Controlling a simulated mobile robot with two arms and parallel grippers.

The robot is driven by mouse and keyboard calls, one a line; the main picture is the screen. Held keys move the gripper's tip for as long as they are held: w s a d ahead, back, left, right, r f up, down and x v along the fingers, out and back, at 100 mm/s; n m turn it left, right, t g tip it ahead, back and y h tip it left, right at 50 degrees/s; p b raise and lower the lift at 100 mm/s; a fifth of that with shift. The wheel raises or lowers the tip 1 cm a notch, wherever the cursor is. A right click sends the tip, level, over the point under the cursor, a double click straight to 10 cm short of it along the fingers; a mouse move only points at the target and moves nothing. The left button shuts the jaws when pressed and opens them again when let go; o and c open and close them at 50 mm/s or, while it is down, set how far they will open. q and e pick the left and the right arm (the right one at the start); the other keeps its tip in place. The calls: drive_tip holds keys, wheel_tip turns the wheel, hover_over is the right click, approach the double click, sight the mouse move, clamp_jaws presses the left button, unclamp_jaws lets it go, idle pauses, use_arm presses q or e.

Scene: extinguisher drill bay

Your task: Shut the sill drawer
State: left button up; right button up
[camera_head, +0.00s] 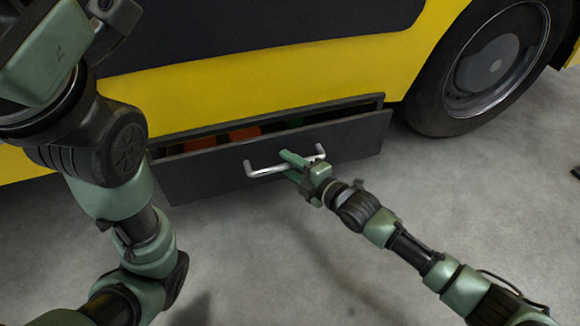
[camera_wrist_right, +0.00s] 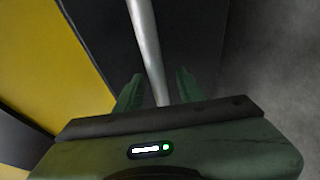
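The dark grey sill drawer (camera_head: 220,170) sticks out from the lower side of the yellow vehicle. It is partly open, and a narrow gap shows its inside. A silver bar handle (camera_head: 262,170) runs across its front. My right gripper (camera_head: 292,160) is at the handle, near its middle. In the right wrist view the handle (camera_wrist_right: 148,45) passes between the two green fingers (camera_wrist_right: 158,88), with space showing on both sides of the bar. My left arm comes in from the left. Its gripper seems to be at the upper left edge (camera_head: 112,15), mostly cut off, and its fingers do not show clearly.
Orange things (camera_head: 228,137) and something green lie inside the drawer. The yellow vehicle (camera_head: 240,85) stands behind, with a black wheel (camera_head: 485,70) to the right of the drawer. The grey floor (camera_head: 450,180) in front is mostly clear.

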clamp_jaws()
idle(1.4)
